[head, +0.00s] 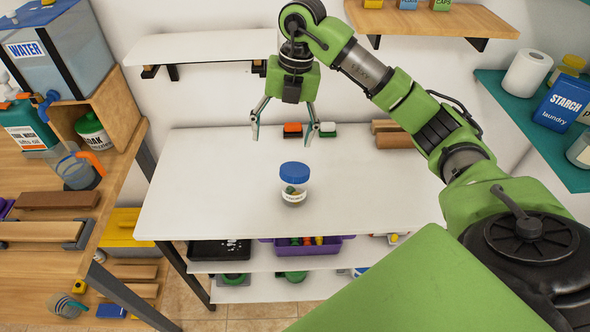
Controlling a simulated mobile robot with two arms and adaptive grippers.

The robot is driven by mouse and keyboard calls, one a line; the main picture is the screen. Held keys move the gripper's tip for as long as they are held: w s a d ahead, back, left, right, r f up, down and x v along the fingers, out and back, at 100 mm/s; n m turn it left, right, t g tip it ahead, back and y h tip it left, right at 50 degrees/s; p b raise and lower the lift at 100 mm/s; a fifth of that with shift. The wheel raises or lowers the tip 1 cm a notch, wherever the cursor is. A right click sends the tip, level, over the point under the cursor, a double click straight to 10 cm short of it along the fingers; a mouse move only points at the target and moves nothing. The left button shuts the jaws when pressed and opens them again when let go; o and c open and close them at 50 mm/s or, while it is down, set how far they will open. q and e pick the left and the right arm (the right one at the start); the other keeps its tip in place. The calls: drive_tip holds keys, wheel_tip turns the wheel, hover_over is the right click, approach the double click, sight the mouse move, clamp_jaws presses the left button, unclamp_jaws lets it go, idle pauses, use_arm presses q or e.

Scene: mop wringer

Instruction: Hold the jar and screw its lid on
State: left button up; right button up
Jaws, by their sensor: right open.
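A small clear jar (293,194) with a colourful label stands upright near the middle of the white table. A blue lid (295,171) sits on top of its mouth. I cannot tell how tightly the lid is threaded. My right gripper (282,137) is open and empty, pointing down. In the picture it is above and slightly left of the jar, apart from it. My left gripper is not in view.
Brushes (292,129) and brown blocks (393,137) lie along the back of the white table (210,190). The table is otherwise clear around the jar. A wooden bench with a water tank (62,55) stands left. A teal shelf (505,100) hangs right.

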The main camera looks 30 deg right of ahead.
drive_tip(key=d, duration=0.2)
drive_tip(key=d+r+h, duration=0.1)
drive_tip(key=shift+s+m, duration=0.3)
drive_tip(key=shift+f, duration=0.1)
drive_tip(key=p, duration=0.2)
hover_over(295, 169)
drive_tip(key=f, duration=0.8)
drive_tip(key=shift+a+f, duration=0.2)
drive_tip(key=shift+f, duration=0.05)
drive_tip(key=shift+f, duration=0.2)
wheel_tip(295, 169, down, 4)
drive_tip(key=shift+s+d+f+p, duration=0.15)
drive_tip(key=shift+p, duration=1)
drive_tip(key=shift+f, duration=0.3)
